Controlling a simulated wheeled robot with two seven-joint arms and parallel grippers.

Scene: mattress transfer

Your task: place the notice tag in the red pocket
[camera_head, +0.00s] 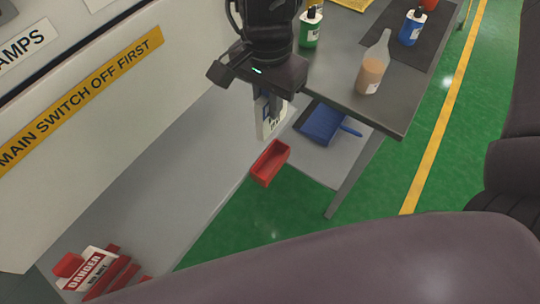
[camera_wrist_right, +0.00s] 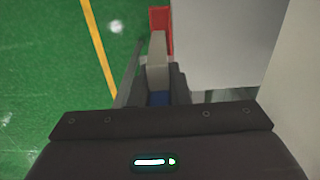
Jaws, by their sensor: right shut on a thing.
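My right gripper (camera_head: 266,98) is at the upper middle of the head view, pointing down. It is shut on the notice tag (camera_head: 270,124), a white tag with a blue mark and dark print that hangs below the fingers. The tag also shows edge-on between the fingers in the right wrist view (camera_wrist_right: 157,52). The red pocket (camera_head: 270,163), a small open-topped box, is just below the tag in the head view, apart from it. A red part shows beyond the tag in the right wrist view (camera_wrist_right: 160,17). My left gripper is not in view.
A grey table (camera_head: 340,85) with bottles stands to the right of the gripper. A blue dustpan (camera_head: 322,124) lies on its lower shelf. White and red danger tags (camera_head: 88,270) sit at lower left.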

